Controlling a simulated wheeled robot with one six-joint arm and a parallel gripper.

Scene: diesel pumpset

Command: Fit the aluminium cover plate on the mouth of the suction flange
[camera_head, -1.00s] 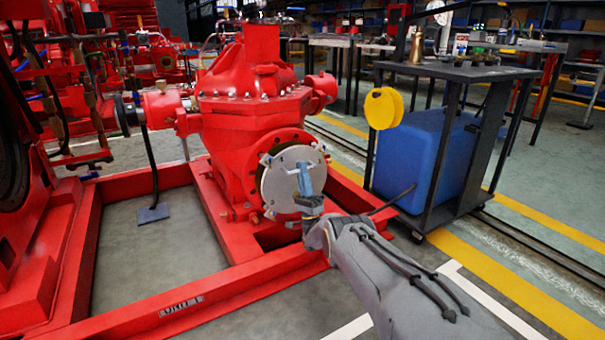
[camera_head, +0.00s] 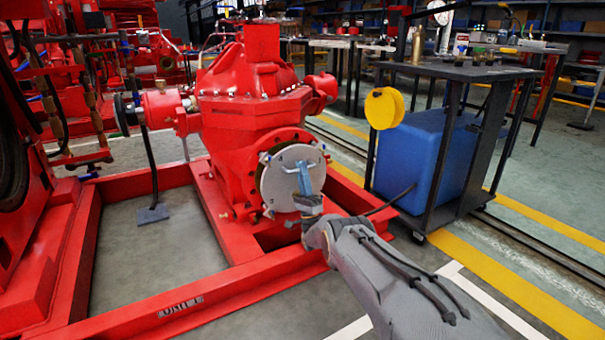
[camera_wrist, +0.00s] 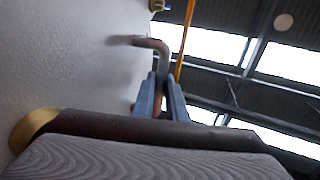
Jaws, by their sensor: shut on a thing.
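The aluminium cover plate (camera_head: 275,186) is a grey disc standing upright against the red suction flange (camera_head: 259,150) of the pump. It covers most of the flange's mouth; I cannot tell whether it is fully seated. My gripper (camera_head: 304,172) is in front of the plate, shut on its handle. In the wrist view, the two blue fingers of my gripper (camera_wrist: 160,92) close around the bent handle (camera_wrist: 152,42). The plate's flat face (camera_wrist: 70,70) fills the left of that view. My gripper and arm hide the plate's lower right part.
The red base frame (camera_head: 140,317) runs below the pump (camera_head: 250,110). A dark trolley (camera_head: 460,69) with a blue tank (camera_head: 425,150) stands to the right, a yellow disc (camera_head: 384,108) at its near corner. Open floor lies between the trolley and frame.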

